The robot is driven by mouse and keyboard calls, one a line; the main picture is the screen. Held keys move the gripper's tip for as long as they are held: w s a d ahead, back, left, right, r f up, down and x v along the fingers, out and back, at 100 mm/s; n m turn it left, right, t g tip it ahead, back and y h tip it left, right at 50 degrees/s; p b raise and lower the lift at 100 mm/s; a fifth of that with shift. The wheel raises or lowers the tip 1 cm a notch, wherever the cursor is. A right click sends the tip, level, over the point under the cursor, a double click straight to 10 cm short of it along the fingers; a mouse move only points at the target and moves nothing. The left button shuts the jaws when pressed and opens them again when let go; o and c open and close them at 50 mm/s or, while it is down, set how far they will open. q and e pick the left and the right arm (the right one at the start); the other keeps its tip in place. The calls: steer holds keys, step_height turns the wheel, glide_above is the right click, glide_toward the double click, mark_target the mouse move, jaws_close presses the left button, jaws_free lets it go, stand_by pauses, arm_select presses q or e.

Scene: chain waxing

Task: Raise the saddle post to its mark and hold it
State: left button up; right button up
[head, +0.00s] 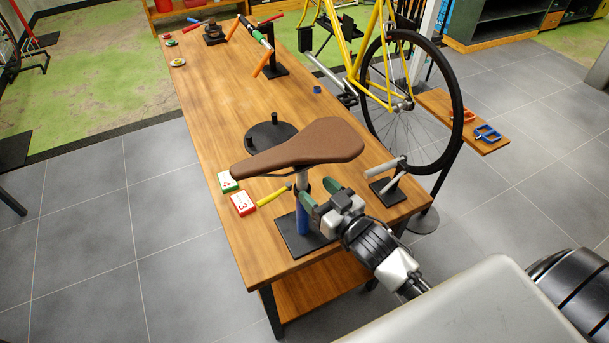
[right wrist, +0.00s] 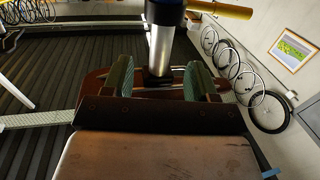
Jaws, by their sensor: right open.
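The brown saddle (head: 300,145) tops a silver post (head: 302,178) that stands upright in a blue tube (head: 302,217) on a black base plate (head: 291,239). My right gripper (head: 318,193) is open below the saddle's right side, its green-padded fingers near the post. In the right wrist view, the silver post (right wrist: 160,48) shows between the two fingers (right wrist: 160,76), with a gap on each side. The dark blue collar (right wrist: 165,12) is at the top of that view. I cannot make out a mark on the post. My left gripper is not in view.
A yellow handle (head: 272,196), a red box (head: 243,204) and a green box (head: 227,182) lie left of the stand. A black round plate (head: 262,132) is behind the saddle. The yellow bicycle (head: 357,70) stands at the right. The wooden bench's middle (head: 222,95) is clear.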

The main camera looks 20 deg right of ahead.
mark_target(306, 180)
steer(key=p+x, duration=0.1)
steer(key=x, duration=0.5)
steer(key=shift+a, duration=0.1)
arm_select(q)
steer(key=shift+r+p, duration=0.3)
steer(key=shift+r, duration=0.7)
arm_select(e)
steer(key=shift+x, duration=0.8)
